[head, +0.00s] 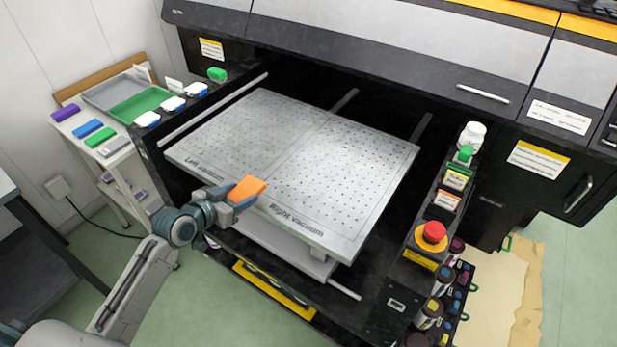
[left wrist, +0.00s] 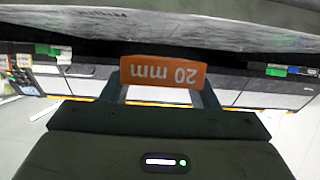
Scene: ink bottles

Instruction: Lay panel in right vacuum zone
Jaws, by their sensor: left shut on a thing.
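My left gripper (head: 233,199) is shut on an orange panel (head: 247,189) at the front edge of the vacuum bed. In the left wrist view the orange panel (left wrist: 163,73) sits between the two fingers and reads "20 mm" upside down. In the head view it appears near the dividing line, by the right vacuum zone (head: 336,178), whose label is at its front edge. The left vacuum zone (head: 235,133) is to its left. Both zones are bare perforated metal. I cannot tell whether the panel touches the bed. My right gripper is not in view.
A white cart at left holds purple, blue and green blocks (head: 101,137) and a green tray (head: 140,106). A red emergency button (head: 432,234) stands on the right rail. Ink bottles (head: 431,310) stand below it. The printer body (head: 390,50) spans the back.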

